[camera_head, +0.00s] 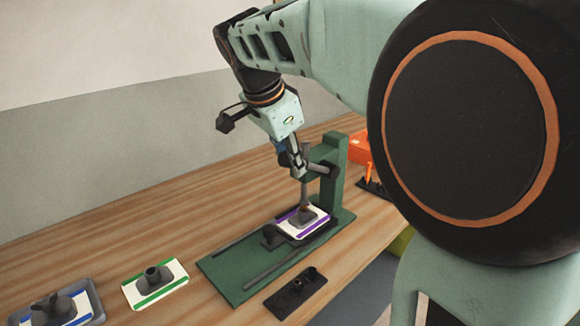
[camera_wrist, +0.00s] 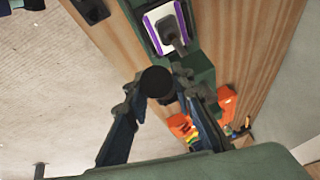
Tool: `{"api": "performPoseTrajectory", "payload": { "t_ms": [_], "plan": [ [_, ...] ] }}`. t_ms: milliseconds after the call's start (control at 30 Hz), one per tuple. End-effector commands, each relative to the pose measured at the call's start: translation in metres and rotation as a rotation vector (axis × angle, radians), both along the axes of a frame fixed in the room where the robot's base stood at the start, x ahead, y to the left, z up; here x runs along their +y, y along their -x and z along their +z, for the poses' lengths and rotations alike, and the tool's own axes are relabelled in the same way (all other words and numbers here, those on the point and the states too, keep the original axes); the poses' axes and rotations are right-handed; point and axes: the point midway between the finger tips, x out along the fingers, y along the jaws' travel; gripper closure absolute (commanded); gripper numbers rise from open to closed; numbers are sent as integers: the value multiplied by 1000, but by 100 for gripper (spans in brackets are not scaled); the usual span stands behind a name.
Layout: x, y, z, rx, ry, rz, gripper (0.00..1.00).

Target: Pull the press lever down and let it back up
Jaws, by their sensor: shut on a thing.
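The green press (camera_head: 331,160) stands on the wooden bench, its base plate running toward the front left. Its lever ends in a round black knob (camera_wrist: 157,83), which sits between the fingers in the wrist view. My gripper (camera_head: 298,167) is shut on this knob, with a finger on each side; it also shows in the wrist view (camera_wrist: 160,80). A white plate with purple stripes (camera_head: 287,231) lies on the press base, carrying a dark grey piece under the press ram (camera_head: 304,194). The gripper hides most of the lever in the head view.
A white plate with green stripes (camera_head: 136,293) and one with blue stripes (camera_head: 84,306) lie on the bench (camera_head: 150,235) at front left. A black fixture (camera_head: 295,293) lies before the press. An orange object (camera_head: 361,150) stands behind it.

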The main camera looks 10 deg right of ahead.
Motion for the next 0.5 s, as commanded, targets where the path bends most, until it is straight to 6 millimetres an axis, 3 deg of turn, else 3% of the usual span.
{"api": "performPoseTrajectory", "payload": {
  "t_ms": [33,500],
  "plan": [
    [4,2,-13,-17,24,6,100],
    [16,10,-55,-164,243,4,100]
  ]
}}
